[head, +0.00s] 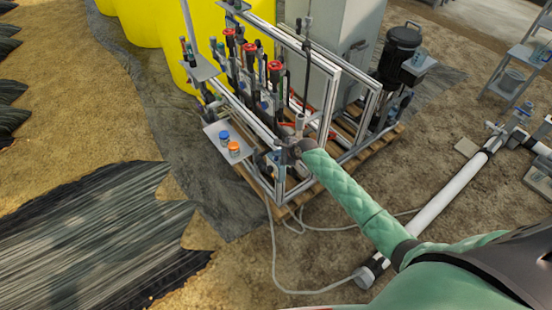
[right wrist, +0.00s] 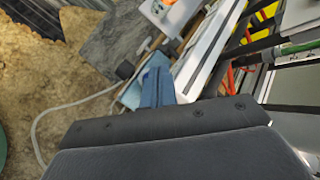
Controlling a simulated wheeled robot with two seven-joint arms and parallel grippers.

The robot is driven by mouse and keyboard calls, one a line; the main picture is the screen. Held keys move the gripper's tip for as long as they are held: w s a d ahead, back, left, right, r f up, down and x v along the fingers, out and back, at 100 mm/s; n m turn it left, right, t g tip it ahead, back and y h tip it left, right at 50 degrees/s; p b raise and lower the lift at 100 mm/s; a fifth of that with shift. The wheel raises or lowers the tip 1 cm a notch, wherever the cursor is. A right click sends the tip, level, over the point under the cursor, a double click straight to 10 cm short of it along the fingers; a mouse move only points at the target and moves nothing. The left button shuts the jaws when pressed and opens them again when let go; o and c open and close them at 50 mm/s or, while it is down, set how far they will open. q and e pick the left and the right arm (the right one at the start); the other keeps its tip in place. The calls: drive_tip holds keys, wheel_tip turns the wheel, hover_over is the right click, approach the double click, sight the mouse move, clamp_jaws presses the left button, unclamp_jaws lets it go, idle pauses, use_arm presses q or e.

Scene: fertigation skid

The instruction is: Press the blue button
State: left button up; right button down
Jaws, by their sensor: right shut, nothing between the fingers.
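A blue button (head: 224,137) sits on a small light grey plate (head: 214,131) at the front left corner of the skid in the head view. An orange button (head: 233,149) is just beside it. My right gripper (head: 286,151) is at the skid's front frame, to the right of both buttons and apart from them. In the right wrist view its fingers (right wrist: 157,87) are together with nothing between them. The plate shows in part at the top of that view (right wrist: 165,18); I cannot make out the blue button there. My left gripper is not in view.
The skid's aluminium frame (head: 328,118) and pipes with red valve handles (head: 249,48) stand close around my right gripper. Yellow tanks (head: 188,30) are behind. A pale hose (head: 274,252) lies on the ground in front. The space left of the plate is open.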

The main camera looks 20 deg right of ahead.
drive_tip(key=shift+f, duration=0.1)
drive_tip(key=shift+f, duration=0.25)
drive_tip(key=shift+f, duration=0.15)
idle(0.5)
